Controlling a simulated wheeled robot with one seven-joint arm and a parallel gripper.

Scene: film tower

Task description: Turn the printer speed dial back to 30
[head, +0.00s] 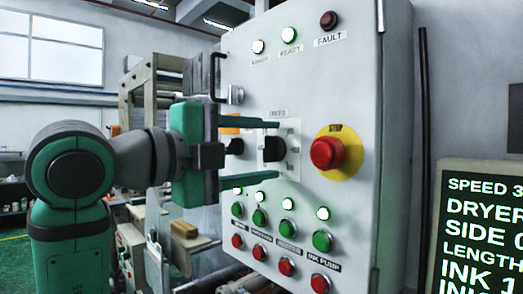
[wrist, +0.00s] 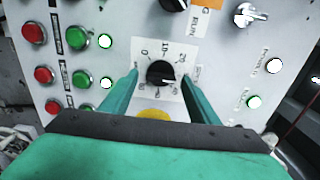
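The speed dial is a black knob (head: 273,148) on a white scale plate on the grey control cabinet (head: 340,95). It also shows in the wrist view (wrist: 160,73), with a pale pointer mark toward its lower right; the small scale numbers are hard to read. My gripper (head: 279,149) is open, its green fingers above and below the knob. In the wrist view the fingers (wrist: 159,75) stand left and right of the knob, with gaps on both sides. The display screen (head: 485,230) reads "SPEED 3", cut off at the picture edge.
A red stop button (head: 327,153) on a yellow disc sits right of the dial. A black selector (head: 235,146) is left of it. Green buttons (head: 260,220) and red buttons (head: 259,252) lie below. A door handle (head: 215,77) projects at upper left.

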